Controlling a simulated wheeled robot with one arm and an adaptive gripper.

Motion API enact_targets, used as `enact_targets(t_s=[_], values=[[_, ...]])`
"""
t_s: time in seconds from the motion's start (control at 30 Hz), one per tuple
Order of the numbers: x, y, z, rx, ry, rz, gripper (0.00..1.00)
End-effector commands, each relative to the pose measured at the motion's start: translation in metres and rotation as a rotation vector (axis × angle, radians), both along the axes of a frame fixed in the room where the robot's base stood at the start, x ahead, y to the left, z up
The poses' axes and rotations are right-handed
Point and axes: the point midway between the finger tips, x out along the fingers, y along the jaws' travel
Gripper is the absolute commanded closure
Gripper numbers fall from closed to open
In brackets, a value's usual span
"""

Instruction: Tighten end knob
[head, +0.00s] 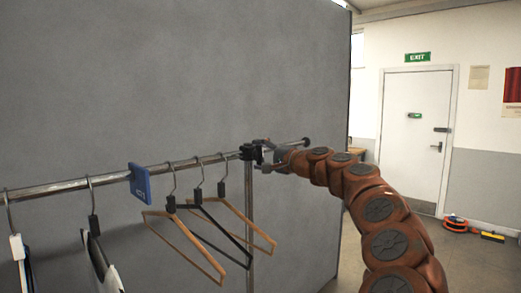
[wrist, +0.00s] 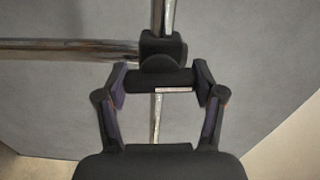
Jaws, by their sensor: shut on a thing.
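The end knob (wrist: 143,82) is a dark bar-shaped handle with a rounded hub, on a black clamp (wrist: 172,48) where the chrome rail meets the upright post. In the wrist view my gripper (wrist: 161,78) has one finger at each end of the knob and is shut on it. In the head view my gripper (head: 267,156) is at the black clamp (head: 247,152), at the top of the post. The knob is small and mostly hidden by my gripper there.
The rail (head: 70,186) carries several hangers and a blue tag (head: 140,181) left of the clamp. A grey partition (head: 180,80) stands close behind. A white door (head: 415,135) and items on the floor (head: 456,223) are at the right.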

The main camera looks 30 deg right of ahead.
Motion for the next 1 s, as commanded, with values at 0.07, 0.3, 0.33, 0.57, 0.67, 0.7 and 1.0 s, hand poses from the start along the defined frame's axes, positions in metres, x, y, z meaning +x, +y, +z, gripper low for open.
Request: enact_targets(t_s=[0.07,0.3,0.33,0.57,0.67,0.7,1.0], values=[[-0.0001,0.0008,0.0022,0.035,0.008,0.002,0.67],[-0.0002,0.0002,0.001,0.104,0.023,0.002,0.67],[-0.0002,0.0001,0.0009,0.108,0.024,0.001,0.67],[-0.0002,-0.0003,0.0001,0.122,0.027,0.0,0.67],[-0.0002,-0.0004,-0.0001,0.122,0.027,0.0,0.67],[-0.0002,-0.0004,-0.0001,0.122,0.027,0.0,0.67],[-0.0001,-0.0004,-0.0002,0.121,0.027,0.0,0.13]])
